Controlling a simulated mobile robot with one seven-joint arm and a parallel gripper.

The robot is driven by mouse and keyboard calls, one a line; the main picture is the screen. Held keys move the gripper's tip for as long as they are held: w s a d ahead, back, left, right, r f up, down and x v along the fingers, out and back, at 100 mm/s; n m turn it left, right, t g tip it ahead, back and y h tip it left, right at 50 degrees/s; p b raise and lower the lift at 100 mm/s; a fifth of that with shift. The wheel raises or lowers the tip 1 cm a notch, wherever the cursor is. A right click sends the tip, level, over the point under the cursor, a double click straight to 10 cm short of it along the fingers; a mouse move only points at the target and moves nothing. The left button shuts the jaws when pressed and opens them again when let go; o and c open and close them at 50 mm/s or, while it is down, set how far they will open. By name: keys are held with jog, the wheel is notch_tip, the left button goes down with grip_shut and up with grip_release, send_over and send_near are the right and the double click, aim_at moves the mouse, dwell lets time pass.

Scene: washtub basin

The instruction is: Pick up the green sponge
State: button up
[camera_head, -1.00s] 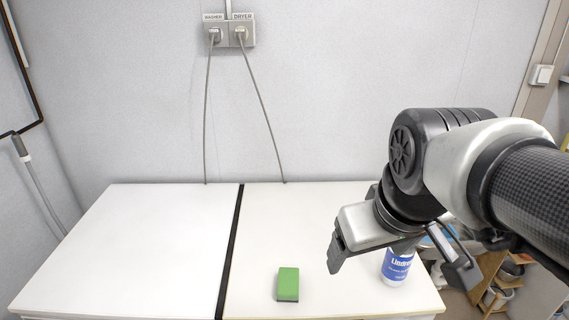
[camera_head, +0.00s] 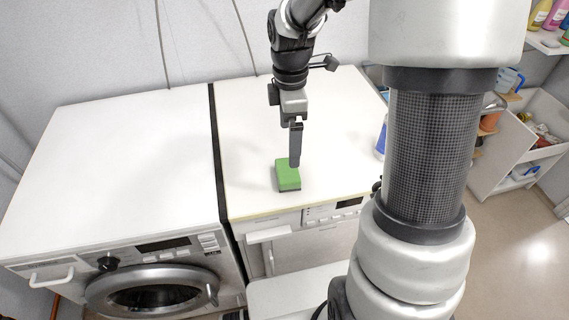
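The green sponge (camera_head: 286,177), with a dark underside, lies on the white top of the right-hand machine (camera_head: 330,128), near its front edge. My gripper (camera_head: 295,162) points down right at the sponge. Its finger overlaps the sponge's upper right side in the picture. I see the fingers edge-on, one in front of the other, so the gap between them is hidden. I cannot tell whether they touch the sponge.
A blue-and-white bottle (camera_head: 382,138) stands to the right on the same top, partly hidden by my arm. A dark gap (camera_head: 216,150) separates this top from the clear white top of the left washing machine (camera_head: 110,160). Shelves (camera_head: 520,150) stand at far right.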

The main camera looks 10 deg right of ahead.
send_over(288, 170)
jog(key=f, duration=0.7)
jog(key=shift+s+f+b, duration=0.2)
jog(key=shift+f+b, duration=0.1)
jog(key=shift+f, duration=0.05)
jog(key=f, duration=0.5)
jog(key=shift+w+f, duration=0.25)
jog(key=shift+f, duration=0.05)
